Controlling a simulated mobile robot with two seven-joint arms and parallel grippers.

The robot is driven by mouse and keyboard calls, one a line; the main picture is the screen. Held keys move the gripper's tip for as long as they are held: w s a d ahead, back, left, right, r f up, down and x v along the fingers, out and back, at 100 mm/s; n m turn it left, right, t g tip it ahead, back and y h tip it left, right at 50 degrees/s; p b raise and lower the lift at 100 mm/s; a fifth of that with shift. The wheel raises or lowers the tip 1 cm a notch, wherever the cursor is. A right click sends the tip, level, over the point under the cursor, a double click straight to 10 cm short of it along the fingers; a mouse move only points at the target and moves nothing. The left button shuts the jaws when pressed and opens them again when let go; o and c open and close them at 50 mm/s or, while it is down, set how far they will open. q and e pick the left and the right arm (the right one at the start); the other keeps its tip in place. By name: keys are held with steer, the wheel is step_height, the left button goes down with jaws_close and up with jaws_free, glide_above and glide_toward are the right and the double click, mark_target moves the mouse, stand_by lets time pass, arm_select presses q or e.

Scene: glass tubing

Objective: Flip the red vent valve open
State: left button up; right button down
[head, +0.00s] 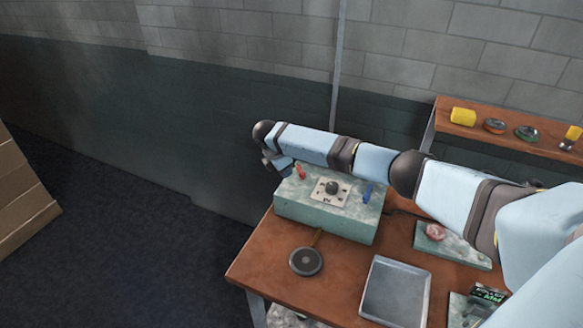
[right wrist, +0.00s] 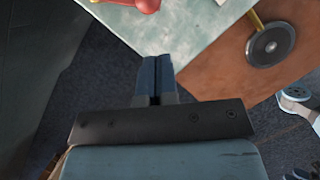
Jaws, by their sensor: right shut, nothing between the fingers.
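The red vent valve (head: 300,171) is a small red lever on the top left of a pale green box (head: 325,218) on the table. In the right wrist view the red valve (right wrist: 147,4) shows at the top edge, partly cut off. My right gripper (head: 278,167) is just left of the valve, by the box's left end. In the right wrist view its fingers (right wrist: 156,62) are together and empty, apart from the valve, beside the box's edge. My left gripper is not in view.
The box also carries a black knob (head: 332,188) and a blue lever (head: 367,193).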

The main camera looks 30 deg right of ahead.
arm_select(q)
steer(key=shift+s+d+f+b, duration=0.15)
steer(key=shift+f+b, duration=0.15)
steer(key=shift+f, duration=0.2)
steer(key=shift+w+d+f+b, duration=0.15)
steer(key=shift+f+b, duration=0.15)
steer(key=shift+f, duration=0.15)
arm_select(e)
steer(key=v, duration=0.8)
steer(key=shift+d, duration=0.2)
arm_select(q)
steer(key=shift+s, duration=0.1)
arm_select(e)
steer(key=shift+r, duration=0.1)
